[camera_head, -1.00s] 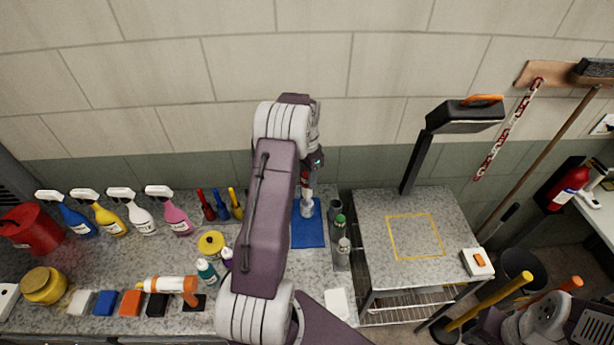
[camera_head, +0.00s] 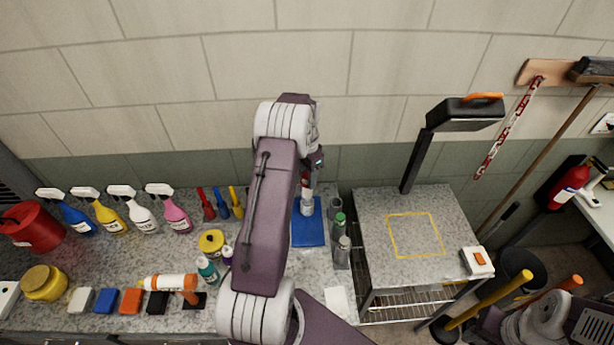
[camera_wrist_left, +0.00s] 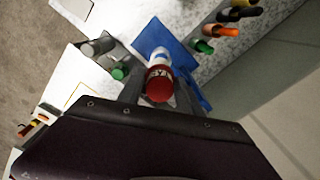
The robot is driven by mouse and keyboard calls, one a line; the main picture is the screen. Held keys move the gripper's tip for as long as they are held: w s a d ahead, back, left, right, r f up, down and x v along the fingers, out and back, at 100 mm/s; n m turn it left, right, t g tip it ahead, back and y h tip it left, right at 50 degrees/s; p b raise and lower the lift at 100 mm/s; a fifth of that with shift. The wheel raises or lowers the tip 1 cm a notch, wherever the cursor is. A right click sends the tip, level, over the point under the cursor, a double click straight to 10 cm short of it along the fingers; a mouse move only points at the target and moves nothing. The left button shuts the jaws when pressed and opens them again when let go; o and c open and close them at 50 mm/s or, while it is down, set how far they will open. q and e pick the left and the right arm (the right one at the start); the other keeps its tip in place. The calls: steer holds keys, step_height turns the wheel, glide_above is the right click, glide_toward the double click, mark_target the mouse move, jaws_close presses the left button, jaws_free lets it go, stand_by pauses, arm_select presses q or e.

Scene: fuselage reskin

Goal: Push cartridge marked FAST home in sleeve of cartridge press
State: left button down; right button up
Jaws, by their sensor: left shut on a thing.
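My left gripper (camera_wrist_left: 160,98) is shut on a red-topped cartridge (camera_wrist_left: 159,84), seen nearly end-on in the left wrist view. Part of its white lettering shows, but I cannot read it as FAST. In the head view the cartridge (camera_head: 308,186) is upright below the gripper. Its lower end meets a pale cylinder, apparently the sleeve of the cartridge press (camera_head: 307,206), on a blue base (camera_head: 308,233). The sleeve also shows in the left wrist view (camera_wrist_left: 160,57). I cannot tell how deep the cartridge sits. My left arm hides part of the bench. My right gripper is out of view.
A rack right of the blue base holds a green-topped cartridge (camera_head: 340,220) and grey ones. Red, blue and yellow-handled tools (camera_head: 222,205) stand to the left. Spray bottles (camera_head: 112,212) line the bench. A yellow-marked side table (camera_head: 373,262) stands to the right.

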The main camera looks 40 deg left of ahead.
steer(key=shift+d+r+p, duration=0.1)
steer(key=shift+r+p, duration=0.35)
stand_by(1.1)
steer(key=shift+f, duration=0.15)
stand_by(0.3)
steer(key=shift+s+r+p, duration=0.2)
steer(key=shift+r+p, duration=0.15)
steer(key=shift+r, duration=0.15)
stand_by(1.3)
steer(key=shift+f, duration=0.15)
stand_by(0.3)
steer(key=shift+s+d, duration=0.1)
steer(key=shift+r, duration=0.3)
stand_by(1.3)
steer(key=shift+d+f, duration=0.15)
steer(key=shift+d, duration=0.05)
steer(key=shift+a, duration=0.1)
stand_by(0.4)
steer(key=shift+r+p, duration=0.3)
steer(key=shift+p, duration=0.05)
